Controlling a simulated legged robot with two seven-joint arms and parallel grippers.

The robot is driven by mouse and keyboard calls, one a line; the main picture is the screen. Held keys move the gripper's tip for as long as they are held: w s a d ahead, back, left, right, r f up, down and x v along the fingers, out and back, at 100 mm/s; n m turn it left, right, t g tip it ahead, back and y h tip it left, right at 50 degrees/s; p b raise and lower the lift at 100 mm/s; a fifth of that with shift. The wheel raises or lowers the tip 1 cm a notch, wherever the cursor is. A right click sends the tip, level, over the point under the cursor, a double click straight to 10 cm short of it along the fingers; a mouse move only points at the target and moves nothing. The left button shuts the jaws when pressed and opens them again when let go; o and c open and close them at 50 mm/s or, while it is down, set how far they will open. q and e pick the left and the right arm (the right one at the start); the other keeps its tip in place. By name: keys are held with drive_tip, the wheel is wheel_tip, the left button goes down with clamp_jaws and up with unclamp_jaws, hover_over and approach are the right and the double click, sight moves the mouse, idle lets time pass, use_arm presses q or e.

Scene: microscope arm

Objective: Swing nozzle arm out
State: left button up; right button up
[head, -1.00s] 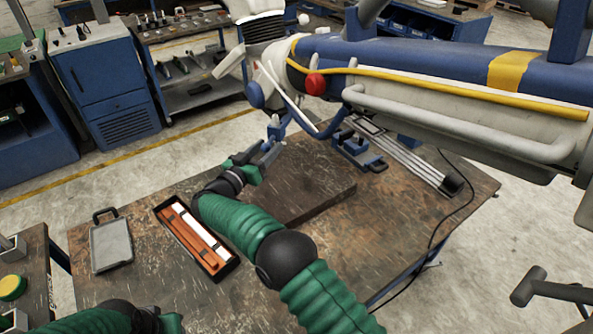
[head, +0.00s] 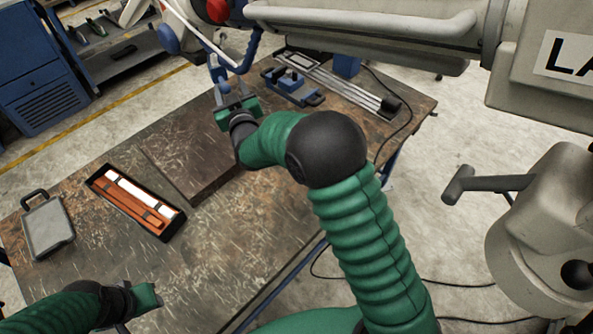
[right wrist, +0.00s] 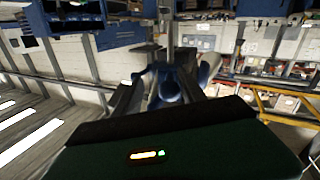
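The overhead arm (head: 380,38) crosses the top of the head view. It is off-white, with a red knob (head: 217,10) and a blue bent handle bar (head: 240,68) hanging at its left end. My right gripper (head: 228,80) is just below that bar, above the far part of the table. Its fingers look spread in the right wrist view (right wrist: 165,85), with a blue part (right wrist: 168,92) seen between or behind them; I cannot tell if they touch it. My left gripper (head: 150,298) is low at the left, over the table's near edge, its fingers unclear.
The worn table (head: 235,225) holds a dark plate (head: 190,160), an open case with orange and white pieces (head: 135,203), a grey tray (head: 48,226), a blue vise (head: 290,88) and metal rails (head: 345,88). A grey machine body (head: 550,235) stands at the right.

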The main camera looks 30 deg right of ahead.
drive_tip(key=d+n+y+p, duration=0.3)
drive_tip(key=d+y, duration=0.2)
drive_tip(key=d, duration=0.2)
drive_tip(key=s+b, duration=0.3)
drive_tip(key=s, duration=1.3)
use_arm(q)
drive_tip(key=shift+s+d+r, duration=0.1)
drive_tip(key=shift+d+r, duration=0.1)
use_arm(e)
drive_tip(key=s+f+m+g+h, duration=0.2)
drive_tip(key=s+f+g, duration=0.6)
drive_tip(key=f, duration=0.3)
drive_tip(key=shift+d+f+m+h, duration=0.3)
drive_tip(key=shift+f+h, duration=0.1)
